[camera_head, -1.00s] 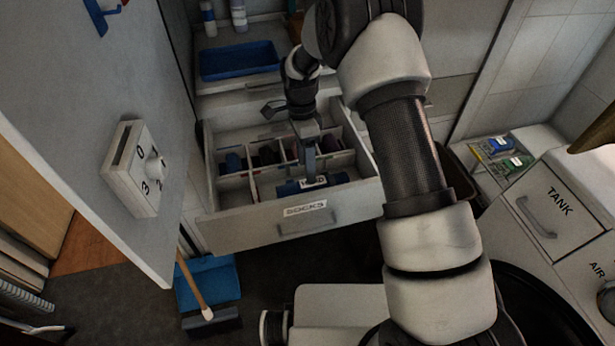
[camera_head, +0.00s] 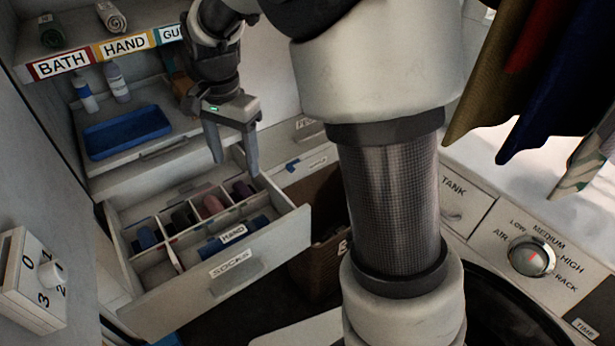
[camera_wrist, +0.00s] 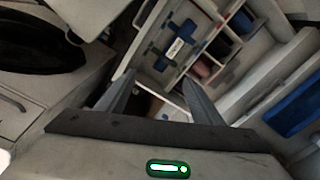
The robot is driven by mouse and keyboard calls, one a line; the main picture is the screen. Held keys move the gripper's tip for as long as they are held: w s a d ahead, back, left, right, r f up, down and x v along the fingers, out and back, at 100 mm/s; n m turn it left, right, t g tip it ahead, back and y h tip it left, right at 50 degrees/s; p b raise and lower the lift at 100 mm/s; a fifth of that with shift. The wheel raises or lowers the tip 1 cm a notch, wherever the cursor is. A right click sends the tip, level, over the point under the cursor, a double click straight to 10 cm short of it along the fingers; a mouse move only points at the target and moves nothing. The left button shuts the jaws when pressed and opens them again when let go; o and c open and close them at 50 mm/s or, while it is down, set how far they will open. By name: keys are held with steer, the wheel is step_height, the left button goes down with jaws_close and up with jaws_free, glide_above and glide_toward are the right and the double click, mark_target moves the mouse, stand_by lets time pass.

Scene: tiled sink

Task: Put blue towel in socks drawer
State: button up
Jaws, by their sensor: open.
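The socks drawer (camera_head: 180,294) is pulled open, with its SOCKS label on the front. A rolled blue towel (camera_head: 210,249) with a white HAND label lies in its front compartment. In the wrist view the towel (camera_wrist: 186,33) shows inside the drawer, beyond my fingers. My gripper (camera_head: 235,166) is open and empty, above the back right part of the drawer and apart from the towel. Its two spread fingers also show in the wrist view (camera_wrist: 158,78).
Dividers split the drawer's back into compartments with several dark and reddish rolls (camera_head: 212,205). A blue tray (camera_head: 127,132) sits on the shelf behind. A brown basket (camera_head: 315,245) stands right of the drawer. Cloths (camera_head: 550,90) hang at the upper right.

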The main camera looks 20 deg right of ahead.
steer(key=s+d+r+n+t, duration=0.2)
steer(key=s+d+r+n, duration=0.2)
steer(key=s, duration=0.6)
steer(key=s+d+r+n+t, duration=0.3)
steer(key=s+d+r+n, duration=0.1)
steer(key=s, duration=0.6)
steer(key=shift+s+d+r+n, duration=0.2)
steer(key=shift+s+r+n, duration=0.05)
steer(key=shift+r+n, duration=0.45)
